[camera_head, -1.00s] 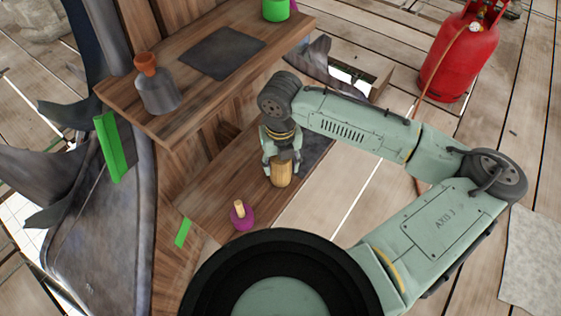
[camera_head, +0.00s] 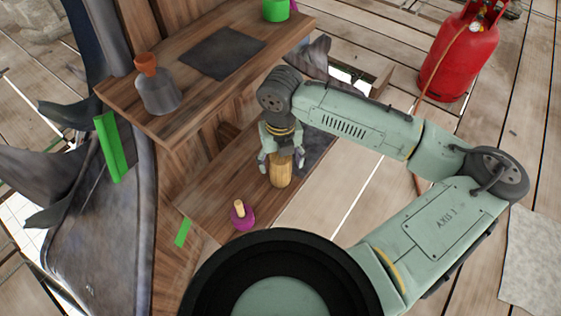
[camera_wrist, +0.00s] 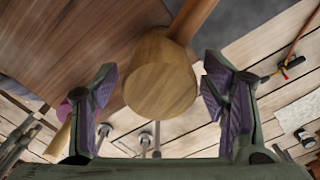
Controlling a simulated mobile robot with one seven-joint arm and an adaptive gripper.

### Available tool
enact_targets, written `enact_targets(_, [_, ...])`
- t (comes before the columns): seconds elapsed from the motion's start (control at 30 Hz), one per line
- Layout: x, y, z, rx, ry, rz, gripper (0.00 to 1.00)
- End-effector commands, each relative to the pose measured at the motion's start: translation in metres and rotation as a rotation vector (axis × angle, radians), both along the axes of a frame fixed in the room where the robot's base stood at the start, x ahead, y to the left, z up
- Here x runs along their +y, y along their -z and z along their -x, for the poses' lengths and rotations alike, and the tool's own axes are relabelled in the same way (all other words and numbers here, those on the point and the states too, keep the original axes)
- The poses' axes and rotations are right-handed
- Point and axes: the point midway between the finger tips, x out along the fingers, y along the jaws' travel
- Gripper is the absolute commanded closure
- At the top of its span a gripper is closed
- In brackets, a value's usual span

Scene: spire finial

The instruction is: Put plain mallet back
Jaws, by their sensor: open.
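The plain wooden mallet (camera_head: 281,173) is at the lower wooden shelf (camera_head: 215,200), beside a dark mat (camera_head: 318,148). In the wrist view its round pale head (camera_wrist: 160,80) faces the camera, and its handle (camera_wrist: 193,18) runs off toward the top right. My gripper (camera_head: 281,160) is just above and around the mallet head. Its fingers are spread, and the wrist view shows gaps between the head and both purple pads (camera_wrist: 160,88). I cannot tell how the mallet's underside rests.
A purple mallet with a wooden handle (camera_head: 242,217) is at the shelf's near end. The upper shelf (camera_head: 135,105) holds a grey bell-shaped item with an orange top (camera_head: 157,88), a dark mat (camera_head: 222,52) and a green item (camera_head: 275,10). A red gas cylinder (camera_head: 458,55) stands at right.

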Motion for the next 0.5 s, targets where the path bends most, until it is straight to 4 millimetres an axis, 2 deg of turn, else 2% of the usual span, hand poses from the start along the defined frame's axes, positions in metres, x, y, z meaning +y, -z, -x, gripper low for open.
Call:
enact_targets(0.1, [0.0, -0.023, -0.001, -0.003, 0.0, 0.001, 0.33])
enact_targets(0.3, [0.0, -0.052, 0.0, -0.002, 0.0, 0.002, 0.33])
enact_targets(0.5, [0.0, -0.061, 0.001, 0.001, -0.001, 0.001, 0.33])
